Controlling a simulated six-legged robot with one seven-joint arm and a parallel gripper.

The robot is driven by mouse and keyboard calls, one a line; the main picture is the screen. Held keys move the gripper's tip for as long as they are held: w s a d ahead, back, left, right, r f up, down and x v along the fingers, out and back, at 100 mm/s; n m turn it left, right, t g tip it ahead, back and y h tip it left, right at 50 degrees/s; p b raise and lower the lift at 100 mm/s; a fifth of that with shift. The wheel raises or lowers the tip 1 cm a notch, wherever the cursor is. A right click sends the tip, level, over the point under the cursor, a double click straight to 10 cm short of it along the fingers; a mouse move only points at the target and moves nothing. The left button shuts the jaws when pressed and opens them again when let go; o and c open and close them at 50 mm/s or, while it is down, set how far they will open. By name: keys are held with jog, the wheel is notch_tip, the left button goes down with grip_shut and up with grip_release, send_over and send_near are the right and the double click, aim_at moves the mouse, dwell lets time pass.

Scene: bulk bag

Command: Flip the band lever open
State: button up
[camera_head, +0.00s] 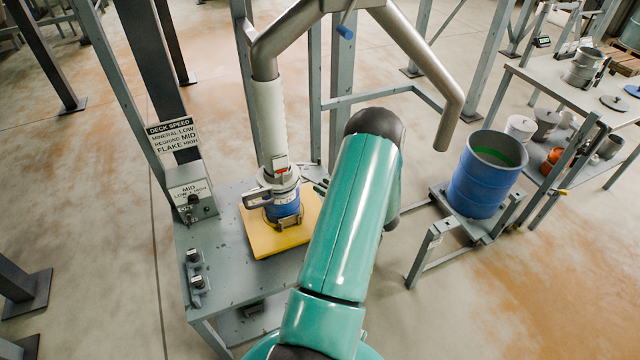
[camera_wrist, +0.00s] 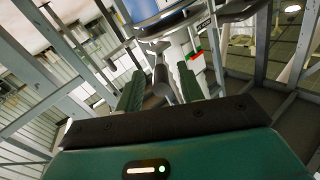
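A blue canister (camera_head: 284,207) stands on a yellow plate (camera_head: 262,238) on the grey bench. A metal band (camera_head: 280,182) circles the joint between its top and the white spout (camera_head: 270,125). A grey looped handle (camera_head: 256,198) sticks out left of the band. In the wrist view, the canister (camera_wrist: 146,8) is at the top edge, with the white spout (camera_wrist: 178,50) below it. My gripper (camera_wrist: 160,72) has its two green fingers apart, with a dark grey bar between them. I cannot tell whether this bar is the band lever or whether the fingers touch it. My arm hides the gripper in the head view.
Thick metal pipes (camera_head: 420,60) and frame posts surround the spout. A blue drum (camera_head: 484,175) and a table with pots (camera_head: 560,85) stand right.

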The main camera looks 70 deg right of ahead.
jog(key=v, duration=1.1)
